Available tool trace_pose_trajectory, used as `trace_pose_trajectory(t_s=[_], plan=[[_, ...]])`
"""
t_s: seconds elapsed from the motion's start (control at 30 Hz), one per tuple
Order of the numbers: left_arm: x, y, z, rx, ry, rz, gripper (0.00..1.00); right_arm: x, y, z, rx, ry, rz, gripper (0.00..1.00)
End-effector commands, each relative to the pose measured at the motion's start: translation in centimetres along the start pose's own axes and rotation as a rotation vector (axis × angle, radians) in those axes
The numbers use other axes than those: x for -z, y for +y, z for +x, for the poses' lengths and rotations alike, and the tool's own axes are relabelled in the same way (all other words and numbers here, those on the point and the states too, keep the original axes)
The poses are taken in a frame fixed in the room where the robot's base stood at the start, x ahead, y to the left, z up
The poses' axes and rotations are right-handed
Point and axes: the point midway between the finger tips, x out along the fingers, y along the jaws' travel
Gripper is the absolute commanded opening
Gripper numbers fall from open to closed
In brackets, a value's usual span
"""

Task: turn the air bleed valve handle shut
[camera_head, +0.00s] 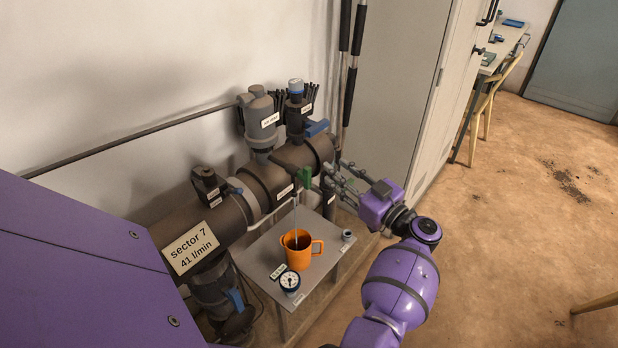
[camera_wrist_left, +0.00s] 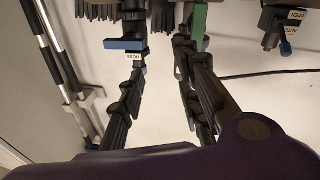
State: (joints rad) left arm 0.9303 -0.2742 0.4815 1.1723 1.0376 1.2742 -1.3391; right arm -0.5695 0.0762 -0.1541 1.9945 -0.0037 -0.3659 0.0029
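In the head view a small green handle (camera_head: 307,177) sits at the front of the brown manifold pipe (camera_head: 262,182). A blue lever (camera_head: 317,128) sits below a blue-capped fitting (camera_head: 296,98). The labels are too small to tell for sure which one is the air bleed valve. My left gripper (camera_head: 331,178) is open, its fingertips close to the green handle; contact cannot be told. In the left wrist view the green handle (camera_wrist_left: 199,27) shows beside the right finger, and a blue lever (camera_wrist_left: 125,44) beyond the left finger. My right gripper is out of view.
An orange mug (camera_head: 298,252) stands below on a grey stand (camera_head: 258,254), a thin light line running down into it. A gauge (camera_head: 290,282) is in front of the mug. Dark poles (camera_head: 351,60) and a grey cabinet (camera_head: 391,80) stand behind. The floor at right is mostly open.

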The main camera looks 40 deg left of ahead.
Motion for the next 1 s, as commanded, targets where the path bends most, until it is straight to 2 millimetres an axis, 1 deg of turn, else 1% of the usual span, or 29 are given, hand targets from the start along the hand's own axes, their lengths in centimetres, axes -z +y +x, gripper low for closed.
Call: trace_pose_trajectory(t_s=[0.03,0.1,0.2,0.27,0.33,0.5,0.7,0.83,1.0], plan=[[-0.8,-1.2,-0.3,0.061,-0.026,0.06,0.31,0.3,0.0,0.0,0.0,0.006,-0.001,0.4],[-1.5,-2.8,-0.7,0.128,-0.053,0.135,0.31,0.7,0.0,0.1,0.001,0.014,-0.002,0.4],[-1.9,-4.0,-0.9,0.176,-0.073,0.192,0.31,1.0,-0.1,0.1,0.002,0.019,-0.003,0.4],[-1.9,-4.3,-0.5,0.186,-0.077,0.203,0.31,1.2,-0.1,0.1,0.002,0.021,-0.003,0.4],[-1.9,-4.4,0.2,0.187,-0.075,0.205,0.31,1.4,-0.1,0.0,0.002,0.023,-0.003,0.4],[-1.9,-4.9,3.0,0.186,-0.072,0.201,0.31,1.6,0.0,-0.3,0.001,0.025,-0.002,0.4],[-2.1,-5.4,5.7,0.184,-0.073,0.202,0.31,0.9,0.1,-0.7,-0.001,0.011,0.002,0.4],[-2.3,-5.6,6.5,0.183,-0.074,0.202,0.31,0.4,0.1,-0.8,-0.002,0.001,0.003,0.4],[-2.4,-5.6,6.7,0.183,-0.074,0.202,0.31,0.6,0.1,-0.8,-0.001,0.004,0.003,0.4]])
